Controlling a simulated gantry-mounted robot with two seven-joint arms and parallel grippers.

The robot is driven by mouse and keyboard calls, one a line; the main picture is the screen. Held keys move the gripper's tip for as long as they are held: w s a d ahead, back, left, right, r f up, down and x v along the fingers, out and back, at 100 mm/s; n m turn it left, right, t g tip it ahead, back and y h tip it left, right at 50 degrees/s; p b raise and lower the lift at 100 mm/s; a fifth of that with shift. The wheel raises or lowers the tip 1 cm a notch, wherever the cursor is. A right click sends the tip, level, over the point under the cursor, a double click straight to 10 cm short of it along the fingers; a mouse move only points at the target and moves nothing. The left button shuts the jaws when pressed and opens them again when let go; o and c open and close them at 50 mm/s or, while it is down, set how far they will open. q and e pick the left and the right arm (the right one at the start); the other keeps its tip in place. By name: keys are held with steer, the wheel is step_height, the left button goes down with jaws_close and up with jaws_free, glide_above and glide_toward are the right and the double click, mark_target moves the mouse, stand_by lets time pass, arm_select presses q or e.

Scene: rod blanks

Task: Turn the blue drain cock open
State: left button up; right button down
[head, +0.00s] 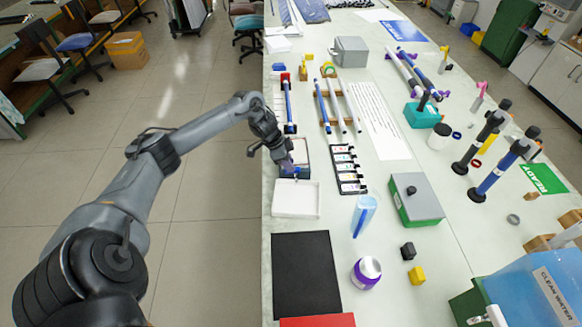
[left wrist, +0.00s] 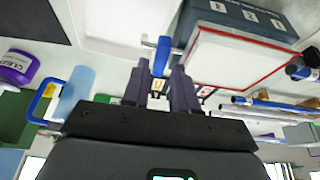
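The blue drain cock (left wrist: 162,55) shows in the left wrist view as a short blue lever by a small grey metal stub. It stands beside the dark blue-grey tank (left wrist: 240,17) with white labels. My left gripper (left wrist: 161,70) has its dark fingers close on both sides of the lever's near end, apparently touching it. In the head view my left gripper (head: 288,168) is low over the table's left edge, by the tank and above a white tray (head: 296,199). There the gripper mostly hides the cock. My right gripper is not in view.
A black mat (head: 305,274) lies in front of the tray. Rods on racks lie behind.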

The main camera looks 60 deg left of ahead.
arm_select(q)
steer(key=shift+x, duration=1.2)
jaws_close()
